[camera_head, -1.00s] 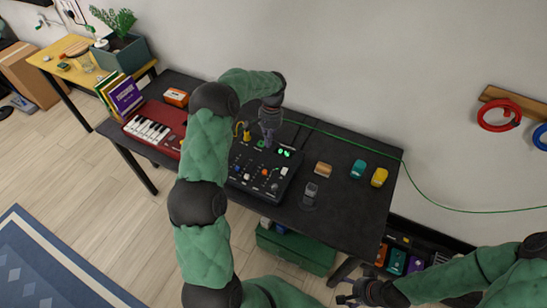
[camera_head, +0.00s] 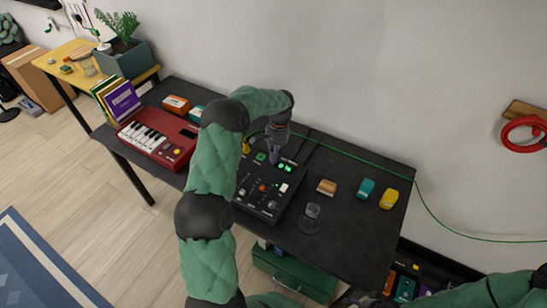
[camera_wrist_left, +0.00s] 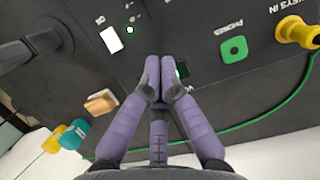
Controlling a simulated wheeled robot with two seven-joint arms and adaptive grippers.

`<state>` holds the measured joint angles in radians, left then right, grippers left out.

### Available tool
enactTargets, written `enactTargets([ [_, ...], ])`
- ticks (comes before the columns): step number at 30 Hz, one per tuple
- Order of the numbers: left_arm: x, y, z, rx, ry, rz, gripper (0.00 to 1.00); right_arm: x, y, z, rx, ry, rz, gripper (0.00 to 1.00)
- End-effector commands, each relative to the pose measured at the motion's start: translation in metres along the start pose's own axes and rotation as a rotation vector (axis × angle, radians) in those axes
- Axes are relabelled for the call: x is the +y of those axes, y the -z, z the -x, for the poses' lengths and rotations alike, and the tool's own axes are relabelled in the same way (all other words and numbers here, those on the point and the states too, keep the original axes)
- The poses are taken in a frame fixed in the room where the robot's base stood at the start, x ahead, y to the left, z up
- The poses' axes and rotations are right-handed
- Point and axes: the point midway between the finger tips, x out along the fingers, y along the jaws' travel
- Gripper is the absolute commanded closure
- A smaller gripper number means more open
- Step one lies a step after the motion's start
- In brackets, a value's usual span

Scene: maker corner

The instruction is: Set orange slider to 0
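A black control panel (camera_head: 262,204) lies on the dark table, with small knobs, a white button and a lit green display (camera_head: 285,168). A small orange control (camera_head: 262,188) shows on its face; I cannot make out its exact position along any track. My left gripper (camera_head: 272,157) is over the panel's back part, near the green display. In the left wrist view its purple fingers (camera_wrist_left: 158,98) are together with nothing between them, close above the panel, and the orange control is not visible.
A red keyboard (camera_head: 160,138) is left of the panel. A tan block (camera_head: 327,187), a teal block (camera_head: 366,189), a yellow block (camera_head: 389,199) and a glass-like item (camera_head: 311,215) are to its right. A green cable (camera_head: 360,166) crosses behind.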

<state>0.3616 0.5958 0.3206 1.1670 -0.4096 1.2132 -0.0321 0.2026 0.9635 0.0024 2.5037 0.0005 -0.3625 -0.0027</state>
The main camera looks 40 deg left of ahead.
Motion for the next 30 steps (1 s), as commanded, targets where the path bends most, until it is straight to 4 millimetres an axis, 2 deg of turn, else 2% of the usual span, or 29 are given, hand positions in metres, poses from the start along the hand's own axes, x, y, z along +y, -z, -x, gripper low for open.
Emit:
enactTargets([
  [1,0.0,0.0,-0.013,-0.004,-0.001,0.0,1.0,0.002,0.0,-0.004,0.0,0.0,0.0,0.28],
  [10,0.0,0.0,-0.069,-0.003,-0.001,0.0,1.0,0.006,0.001,-0.016,0.0,0.0,0.0,0.28],
  [18,0.0,-0.029,-0.075,-0.001,-0.001,0.001,1.0,0.007,0.001,-0.02,0.0,0.0,0.0,0.28],
  [30,0.0,-0.039,-0.077,0.0,0.0,0.0,1.0,0.007,0.001,-0.021,0.0,0.0,0.0,0.28],
])
